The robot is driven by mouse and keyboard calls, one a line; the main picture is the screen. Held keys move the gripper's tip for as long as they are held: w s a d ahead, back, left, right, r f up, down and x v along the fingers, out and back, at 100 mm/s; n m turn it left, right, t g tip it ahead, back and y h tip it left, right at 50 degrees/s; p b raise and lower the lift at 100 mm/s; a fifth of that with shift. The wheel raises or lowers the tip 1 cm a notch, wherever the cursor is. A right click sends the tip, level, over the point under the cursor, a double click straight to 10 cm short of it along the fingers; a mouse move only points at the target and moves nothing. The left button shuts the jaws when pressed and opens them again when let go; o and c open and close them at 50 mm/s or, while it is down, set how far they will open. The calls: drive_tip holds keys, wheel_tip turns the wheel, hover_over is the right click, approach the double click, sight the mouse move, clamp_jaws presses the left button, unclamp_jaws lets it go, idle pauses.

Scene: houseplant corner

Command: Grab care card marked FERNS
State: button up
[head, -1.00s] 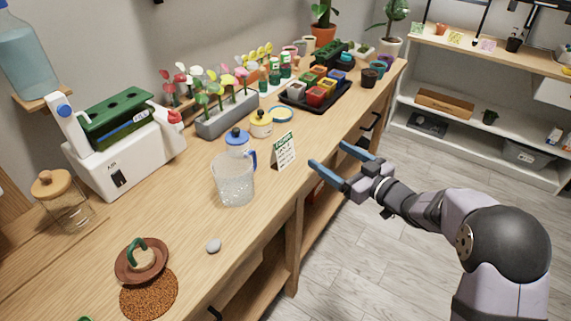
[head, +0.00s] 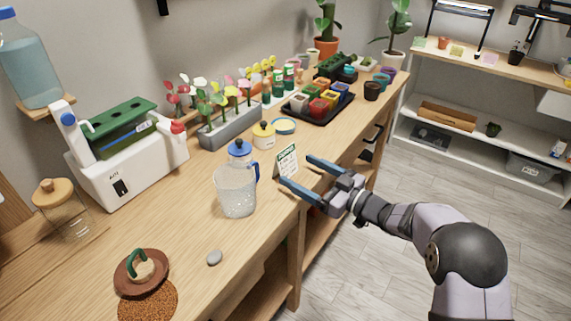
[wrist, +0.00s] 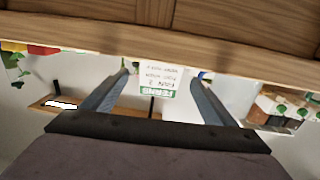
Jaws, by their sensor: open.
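The care card (head: 287,160) is a small white card with a green top band, standing upright near the bench's front edge, right of the clear jug. In the wrist view the card (wrist: 158,79) appears upside down, and its green band reads FERNS. My gripper (head: 296,169) is open, with one blue finger on each side of the card in the head view. In the wrist view the card shows between the two fingertips of my gripper (wrist: 163,72), with gaps on both sides. No contact with the card is visible.
A grey stone (head: 214,258) lies on the wooden bench (head: 190,215).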

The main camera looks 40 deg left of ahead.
sight(289, 164)
drive_tip(key=shift+w+a+r+p, duration=0.15)
drive_tip(key=shift+a+p, duration=0.15)
drive_tip(key=shift+a, duration=1.75)
drive_tip(key=c, duration=1.1)
drive_tip(key=shift+r, duration=0.1)
